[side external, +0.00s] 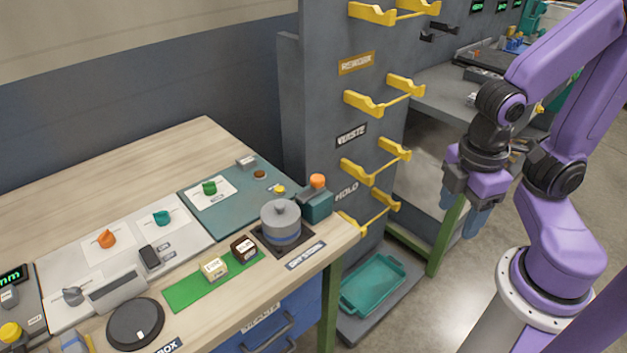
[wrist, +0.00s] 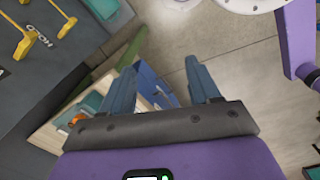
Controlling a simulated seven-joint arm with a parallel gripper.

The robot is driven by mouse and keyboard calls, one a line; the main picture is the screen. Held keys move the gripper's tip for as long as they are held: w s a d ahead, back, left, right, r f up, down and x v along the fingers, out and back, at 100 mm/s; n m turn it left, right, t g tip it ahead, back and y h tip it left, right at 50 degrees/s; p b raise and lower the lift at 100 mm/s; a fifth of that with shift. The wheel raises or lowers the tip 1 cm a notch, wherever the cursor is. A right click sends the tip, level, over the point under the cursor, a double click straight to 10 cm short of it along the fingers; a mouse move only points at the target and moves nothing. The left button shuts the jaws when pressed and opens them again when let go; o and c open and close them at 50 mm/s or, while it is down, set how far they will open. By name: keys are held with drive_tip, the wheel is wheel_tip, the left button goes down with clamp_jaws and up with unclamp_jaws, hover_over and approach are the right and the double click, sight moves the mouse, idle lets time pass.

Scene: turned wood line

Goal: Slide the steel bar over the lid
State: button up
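A grey round pot (side external: 281,232) with a blue band stands at the right end of the wooden bench. Its grey lid (side external: 277,212) has a knob on top and appears seated. I cannot pick out a steel bar with certainty; a grey block (side external: 118,288) lies on the pale panel at the left. My gripper (side external: 457,221) hangs open and empty in the air, right of the bench and well apart from the pot. Its two blue-grey fingers stand apart in the wrist view (wrist: 160,68), with nothing between them.
A teal container with an orange cap (side external: 317,202) stands close behind the pot. Two small labelled blocks lie on a green strip (side external: 188,293). A dark round disc (side external: 135,324) is at the front left. A grey rack with yellow hooks (side external: 372,103) rises between bench and arm.

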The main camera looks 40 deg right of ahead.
drive_tip(key=w+d+f+n+t+h, duration=0.2)
drive_tip(key=w+d+f+n+h, duration=0.15)
drive_tip(key=h, duration=0.25)
drive_tip(key=n+t+y, duration=0.4)
drive_tip(key=n+t, duration=1.2)
drive_tip(key=n, duration=0.2)
approach(311, 187)
drive_tip(key=w+d+r, duration=0.1)
drive_tip(key=w, duration=0.2)
drive_tip(key=w+r, duration=0.1)
drive_tip(key=w, duration=0.3)
drive_tip(key=w+d+r, duration=0.1)
drive_tip(key=w, duration=0.2)
drive_tip(key=shift+w+d, duration=0.25)
drive_tip(key=shift+d, duration=0.1)
